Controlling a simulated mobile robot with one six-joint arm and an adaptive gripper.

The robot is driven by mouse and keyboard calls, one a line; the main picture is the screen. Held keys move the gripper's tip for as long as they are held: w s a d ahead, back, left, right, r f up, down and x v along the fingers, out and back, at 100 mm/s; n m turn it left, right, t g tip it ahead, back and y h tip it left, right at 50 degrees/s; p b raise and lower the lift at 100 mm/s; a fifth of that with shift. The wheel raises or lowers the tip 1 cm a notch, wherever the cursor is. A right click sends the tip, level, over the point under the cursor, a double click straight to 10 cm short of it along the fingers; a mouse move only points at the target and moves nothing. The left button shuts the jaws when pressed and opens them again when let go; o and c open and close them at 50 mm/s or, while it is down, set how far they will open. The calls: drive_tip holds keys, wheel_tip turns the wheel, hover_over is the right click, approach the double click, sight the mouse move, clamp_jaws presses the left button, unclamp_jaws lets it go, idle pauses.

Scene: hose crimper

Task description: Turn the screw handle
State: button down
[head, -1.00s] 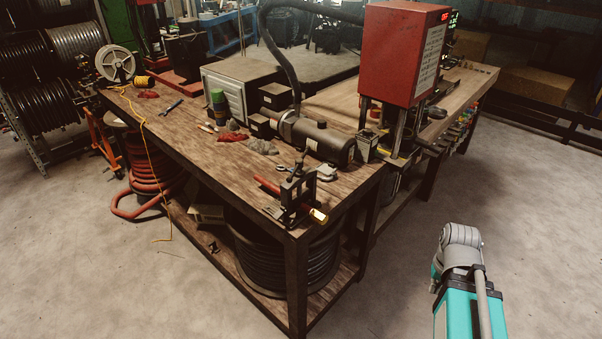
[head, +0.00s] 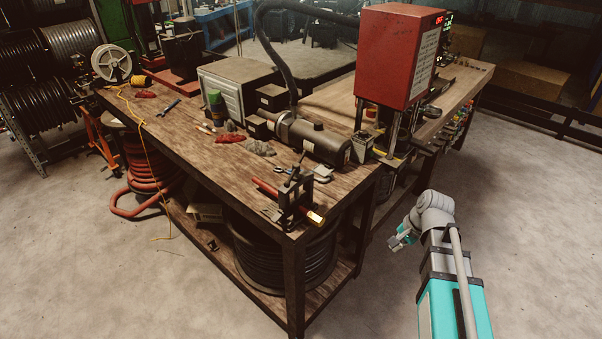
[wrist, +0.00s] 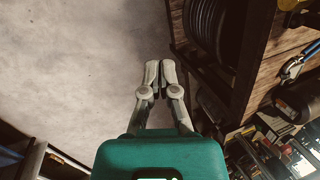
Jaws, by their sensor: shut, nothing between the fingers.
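A small dark hose crimper (head: 289,194) stands on the near corner of the wooden bench in the head view. A red hose (head: 268,189) passes through it and ends in a brass fitting (head: 315,218) toward the bench edge. A thin dark piece rises from the crimper's top and looks like the screw handle (head: 298,163); it is too small to make out well. My gripper (head: 398,243) is out over the floor, right of the bench and apart from the crimper. In the wrist view its two fingertips (wrist: 160,64) are together, with nothing held.
The bench (head: 190,140) carries a dark cylindrical motor (head: 322,145), a grey cabinet (head: 232,88) and small tools. A red machine (head: 398,60) stands behind. A black hose coil (wrist: 205,25) sits under the bench. The floor around my arm is clear.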

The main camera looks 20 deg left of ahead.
drive_tip(key=w+a+r+m+y+p, duration=0.3)
drive_tip(key=w+a+r+m, duration=0.2)
drive_tip(key=a, duration=0.5)
drive_tip(key=w+a+r+m+y+p, duration=0.3)
drive_tip(key=w+a+r+m+p, duration=0.1)
drive_tip(key=a+r, duration=0.4)
drive_tip(key=w+a+m, duration=0.1)
drive_tip(key=a+m, duration=0.1)
drive_tip(key=shift+a+r+m+g+y, duration=0.2)
drive_tip(key=shift+r+m+g+y, duration=0.1)
drive_tip(key=shift+r, duration=0.1)
drive_tip(key=shift+a+f, duration=0.1)
drive_tip(key=b, duration=0.6)
approach(296, 174)
drive_tip(key=s+a+f, duration=0.3)
drive_tip(key=s+a, duration=0.1)
drive_tip(key=s, duration=0.1)
drive_tip(key=shift+a+f, duration=0.25)
drive_tip(key=shift+a, duration=0.15)
drive_tip(key=shift+d, duration=0.1)
